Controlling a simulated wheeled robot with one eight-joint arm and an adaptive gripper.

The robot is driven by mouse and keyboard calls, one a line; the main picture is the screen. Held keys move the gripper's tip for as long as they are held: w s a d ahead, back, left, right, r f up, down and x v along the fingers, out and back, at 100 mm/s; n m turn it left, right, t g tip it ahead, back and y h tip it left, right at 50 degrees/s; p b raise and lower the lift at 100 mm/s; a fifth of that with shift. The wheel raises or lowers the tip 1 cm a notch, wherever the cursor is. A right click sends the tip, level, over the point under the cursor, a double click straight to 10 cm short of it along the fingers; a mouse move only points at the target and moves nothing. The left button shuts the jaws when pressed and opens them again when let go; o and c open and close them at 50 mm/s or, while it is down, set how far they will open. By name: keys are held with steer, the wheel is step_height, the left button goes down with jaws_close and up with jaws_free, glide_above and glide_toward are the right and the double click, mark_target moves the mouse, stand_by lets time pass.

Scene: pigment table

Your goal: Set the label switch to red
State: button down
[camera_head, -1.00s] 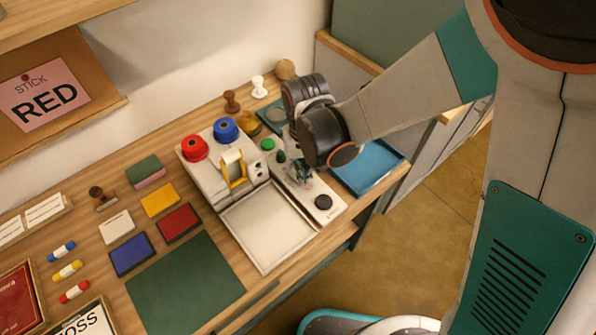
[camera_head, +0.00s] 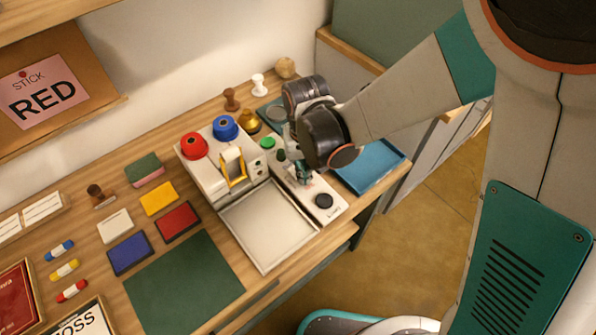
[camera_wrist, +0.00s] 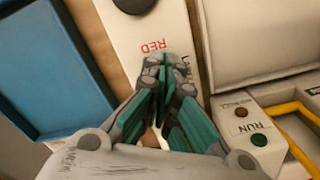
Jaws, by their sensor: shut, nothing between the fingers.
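The white switch panel (camera_head: 334,211) lies on the table to the right of the label machine (camera_head: 207,179). The wrist view shows its face (camera_wrist: 130,37) with red lettering "RED" and a second, darker label partly covered by my fingers. My gripper (camera_head: 305,182) is over the middle of this panel. In the wrist view my gripper (camera_wrist: 165,62) is shut, its fingertips together beside the "RED" lettering, with nothing held. The switch lever is hidden or not distinguishable under the fingers, so its position cannot be told. A round black knob (camera_head: 323,201) sits at the panel's near end.
A blue tray (camera_head: 372,168) lies right of the panel, and a pale tray (camera_head: 268,228) lies left of it. Red (camera_head: 194,146) and blue (camera_head: 225,128) rolls top the machine. A pinned card (camera_head: 43,92) reads "STICK RED". A RUN button (camera_wrist: 258,140) shows in the wrist view.

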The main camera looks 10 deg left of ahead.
steer(key=shift+r+p, duration=2.35)
steer(key=shift+r, duration=1.2)
